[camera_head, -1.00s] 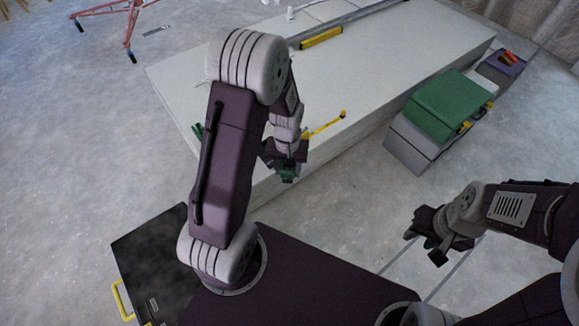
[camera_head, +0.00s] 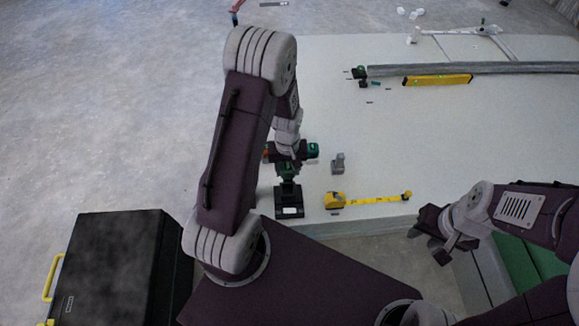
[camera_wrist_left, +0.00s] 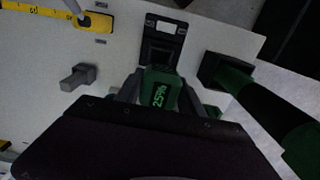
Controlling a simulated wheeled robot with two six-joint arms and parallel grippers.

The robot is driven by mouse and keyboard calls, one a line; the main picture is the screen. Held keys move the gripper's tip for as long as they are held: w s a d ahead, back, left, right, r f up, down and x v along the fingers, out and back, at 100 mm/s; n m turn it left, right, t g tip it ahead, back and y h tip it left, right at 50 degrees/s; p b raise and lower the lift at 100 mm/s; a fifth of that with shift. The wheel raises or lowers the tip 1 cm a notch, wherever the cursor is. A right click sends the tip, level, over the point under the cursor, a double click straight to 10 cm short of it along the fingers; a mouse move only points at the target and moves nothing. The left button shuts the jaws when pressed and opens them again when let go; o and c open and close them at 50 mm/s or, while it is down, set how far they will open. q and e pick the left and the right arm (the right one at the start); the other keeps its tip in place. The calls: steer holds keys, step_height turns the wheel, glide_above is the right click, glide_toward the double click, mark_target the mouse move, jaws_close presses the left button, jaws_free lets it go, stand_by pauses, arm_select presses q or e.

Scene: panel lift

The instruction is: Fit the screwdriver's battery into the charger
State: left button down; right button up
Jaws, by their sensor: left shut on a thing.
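My left gripper (camera_head: 288,168) is shut on the green battery (camera_wrist_left: 161,92), whose face shows "25%" in the left wrist view. The black charger (camera_head: 289,205) with a white label stands near the table's front edge. In the left wrist view the charger (camera_wrist_left: 161,45) is straight beyond the battery. The battery is at the charger's far end; I cannot tell whether they touch. The green and black screwdriver (camera_wrist_left: 268,112) lies beside them at the right in the left wrist view. My right gripper (camera_head: 430,243) looks open and empty, off the table's front edge.
A yellow tape measure (camera_head: 335,200) with its tape out and a small grey block (camera_head: 338,163) are right of the charger. A yellow level (camera_head: 437,80) lies further back. A black case (camera_head: 115,265) is at lower left. The table's middle is clear.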

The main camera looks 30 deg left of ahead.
mark_target(288, 180)
arm_select(q)
steer(key=shift+w+a, duration=0.1)
steer(key=shift+f, duration=0.2)
step_height(288, 180, down, 6)
steer(key=b, duration=0.6)
steer(key=shift+b, duration=0.4)
steer(key=shift+f, duration=0.15)
steer(key=shift+f+p, duration=0.3)
steer(key=shift+f, duration=0.1)
stand_by(0.4)
steer(key=shift+f, duration=0.15)
steer(key=shift+f+b, duration=0.5)
steer(key=shift+f, duration=0.3)
